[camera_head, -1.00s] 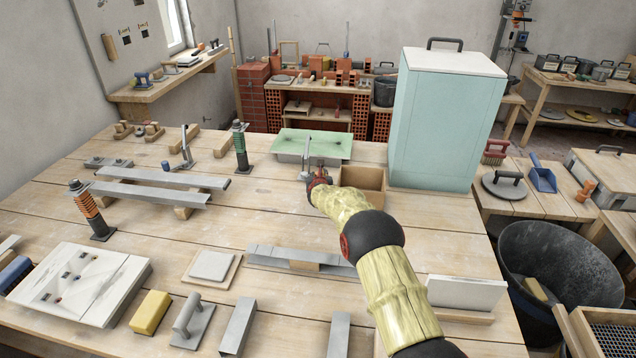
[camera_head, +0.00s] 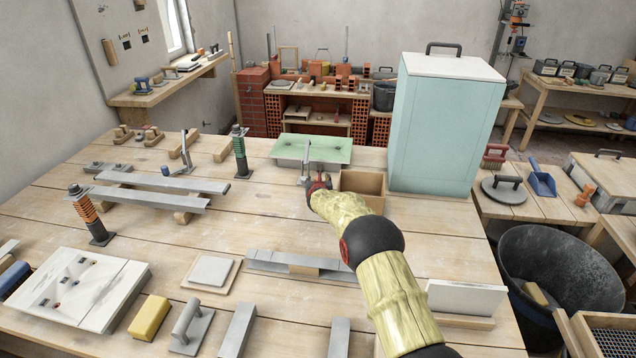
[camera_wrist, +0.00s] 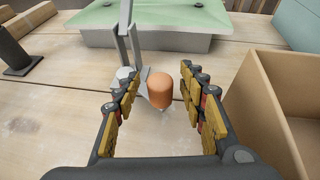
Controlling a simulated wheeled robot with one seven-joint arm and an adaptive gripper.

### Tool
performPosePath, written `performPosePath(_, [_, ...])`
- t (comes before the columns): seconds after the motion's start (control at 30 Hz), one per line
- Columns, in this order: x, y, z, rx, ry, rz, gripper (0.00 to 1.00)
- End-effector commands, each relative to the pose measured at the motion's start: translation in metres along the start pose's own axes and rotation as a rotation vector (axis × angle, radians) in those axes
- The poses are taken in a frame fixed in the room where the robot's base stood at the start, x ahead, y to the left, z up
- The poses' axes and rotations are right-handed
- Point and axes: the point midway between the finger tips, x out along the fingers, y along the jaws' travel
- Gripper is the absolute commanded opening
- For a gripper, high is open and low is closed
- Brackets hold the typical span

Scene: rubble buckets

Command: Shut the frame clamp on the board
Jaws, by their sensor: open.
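A grey metal clamp (camera_wrist: 127,45) with its lever standing upright is just beyond my gripper in the wrist view. It also shows in the head view (camera_head: 306,158), in front of a pale green board (camera_head: 314,149) on a grey base. An orange rounded knob (camera_wrist: 160,90) is between the tips of my gripper (camera_wrist: 150,88), with a gap to the fingers on both sides. My gripper is open and holds nothing. In the head view my gripper (camera_head: 314,184) is small and partly hidden by my arm. Where the knob joins the clamp is hard to see.
An open wooden box (camera_wrist: 262,110) stands close to the right of my gripper. A tall pale-blue cabinet (camera_head: 445,130) is behind it. A second upright lever device (camera_head: 186,150) and a spring post (camera_head: 240,155) stand left. Bare tabletop lies left of my gripper.

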Motion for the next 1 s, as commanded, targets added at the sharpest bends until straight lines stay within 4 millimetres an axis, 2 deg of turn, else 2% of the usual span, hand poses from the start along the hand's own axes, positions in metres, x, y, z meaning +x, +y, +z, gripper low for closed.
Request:
performPosePath(0.27, [-0.019, 0.000, 0.002, -0.001, -0.001, -0.001, 0.41])
performPosePath(1.0, [-0.109, 0.001, 0.001, 0.000, 0.000, 0.001, 0.41])
